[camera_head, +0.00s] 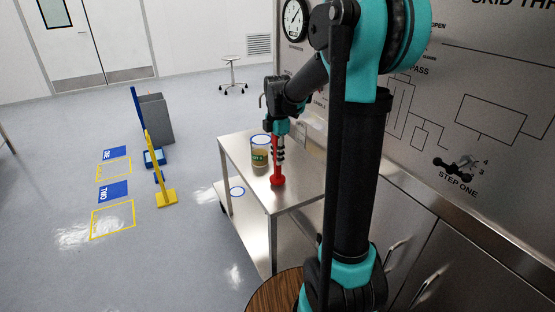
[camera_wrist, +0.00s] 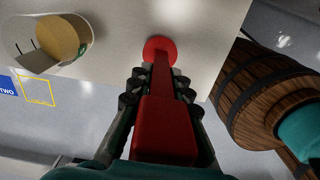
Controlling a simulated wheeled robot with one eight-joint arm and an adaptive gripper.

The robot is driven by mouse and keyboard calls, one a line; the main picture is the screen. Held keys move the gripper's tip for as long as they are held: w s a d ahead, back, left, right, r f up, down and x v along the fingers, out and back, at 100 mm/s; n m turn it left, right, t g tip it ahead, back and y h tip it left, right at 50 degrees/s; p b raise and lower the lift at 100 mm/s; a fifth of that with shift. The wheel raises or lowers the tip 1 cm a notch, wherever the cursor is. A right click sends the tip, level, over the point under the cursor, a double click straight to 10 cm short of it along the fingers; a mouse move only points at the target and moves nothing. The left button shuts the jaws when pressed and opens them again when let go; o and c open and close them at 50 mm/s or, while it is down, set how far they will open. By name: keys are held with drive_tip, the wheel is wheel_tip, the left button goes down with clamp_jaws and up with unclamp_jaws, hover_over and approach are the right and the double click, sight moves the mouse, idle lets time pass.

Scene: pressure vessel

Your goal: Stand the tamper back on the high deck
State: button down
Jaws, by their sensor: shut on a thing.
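The red tamper (camera_head: 277,172) is upright in my gripper (camera_head: 280,148), over the near part of the steel cart's high deck (camera_head: 302,186). Its round foot is at or just above the deck surface; I cannot tell whether it touches. In the wrist view the tamper (camera_wrist: 165,122) runs away between the fingers of my gripper (camera_wrist: 160,92), with its foot over the pale deck (camera_wrist: 205,40). My gripper is shut on the tamper's shaft.
A glass jar (camera_head: 260,156) with yellowish contents stands on the deck just left of and behind the tamper. A lower shelf (camera_head: 245,208) carries a blue ring. A steel panel wall (camera_head: 470,110) rises to the right. Open floor lies left, beyond a yellow stand (camera_head: 157,170).

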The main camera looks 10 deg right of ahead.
drive_tip(key=shift+f, duration=0.65)
drive_tip(key=shift+f, duration=0.1)
drive_tip(key=c, duration=1.4)
unclamp_jaws()
wheel_tip(320, 180, up, 12)
drive_tip(key=shift+r, duration=0.15)
